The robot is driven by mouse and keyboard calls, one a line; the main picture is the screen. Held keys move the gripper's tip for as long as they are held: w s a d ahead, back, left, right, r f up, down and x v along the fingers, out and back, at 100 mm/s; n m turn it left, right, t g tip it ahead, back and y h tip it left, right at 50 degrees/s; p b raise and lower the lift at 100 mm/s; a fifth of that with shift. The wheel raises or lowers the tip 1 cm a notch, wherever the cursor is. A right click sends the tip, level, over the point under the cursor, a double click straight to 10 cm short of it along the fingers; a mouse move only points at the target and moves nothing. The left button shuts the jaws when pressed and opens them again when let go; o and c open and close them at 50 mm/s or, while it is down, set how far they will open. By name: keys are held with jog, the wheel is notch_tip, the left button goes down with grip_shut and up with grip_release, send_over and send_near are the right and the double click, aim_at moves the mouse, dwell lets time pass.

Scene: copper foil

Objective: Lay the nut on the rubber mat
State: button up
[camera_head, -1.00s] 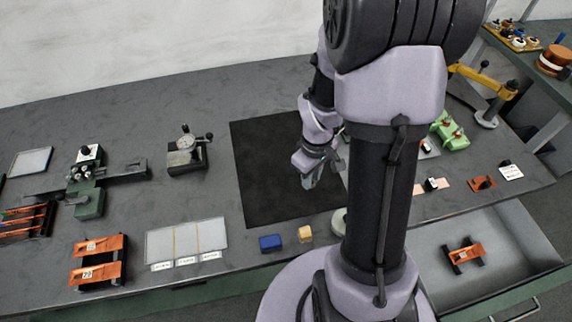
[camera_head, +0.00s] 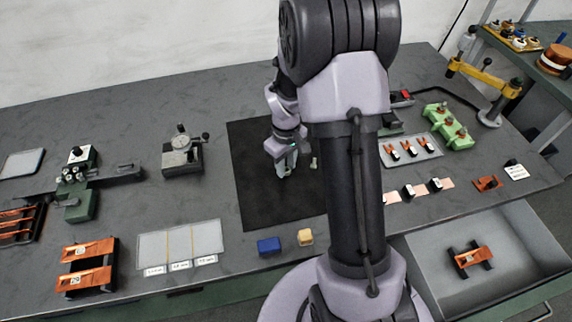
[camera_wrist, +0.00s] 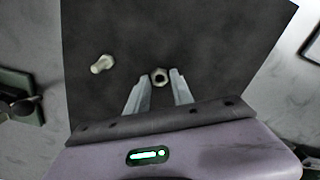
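The nut (camera_wrist: 160,77) is a small pale hexagonal ring with a dark hole. In the wrist view it appears between my fingertips over the black rubber mat (camera_wrist: 215,40), with a narrow gap on each side. My gripper (camera_wrist: 159,75) is open; it also shows low over the mat in the head view (camera_head: 284,174). I cannot tell whether the nut touches the mat. The mat lies flat on the bench in the head view (camera_head: 255,190). The nut cannot be made out there.
A dial-gauge fixture (camera_head: 182,152) stands to the left.

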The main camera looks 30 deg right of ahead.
aim_at(286, 169)
jog(key=shift+o, duration=0.9)
jog(key=shift+r, duration=0.1)
jog(key=s+a+r+m+t+p, duration=0.1)
jog(key=a+r+p, duration=0.1)
jog(key=r, duration=0.6)
jog(key=s+a+r+m+t+p, duration=0.1)
jog(key=s+a+r, duration=0.15)
jog(key=r, duration=0.45)
jog(key=s+a+r+m+p, duration=0.1)
jog(key=a+r+p, duration=0.1)
jog(key=r, duration=0.6)
jog(key=s+a+r+m+t+y, duration=0.1)
jog(key=s+a+r+m+t, duration=0.1)
jog(key=s+a, duration=0.3)
jog(key=s+a+r+m+t+y, duration=0.1)
jog(key=s+a+r, duration=0.3)
jog(key=s, duration=0.4)
jog(key=shift+s+a+r+m+t, duration=0.15)
jog(key=shift+a+r+m+t, duration=0.25)
jog(key=shift+m, duration=0.2)
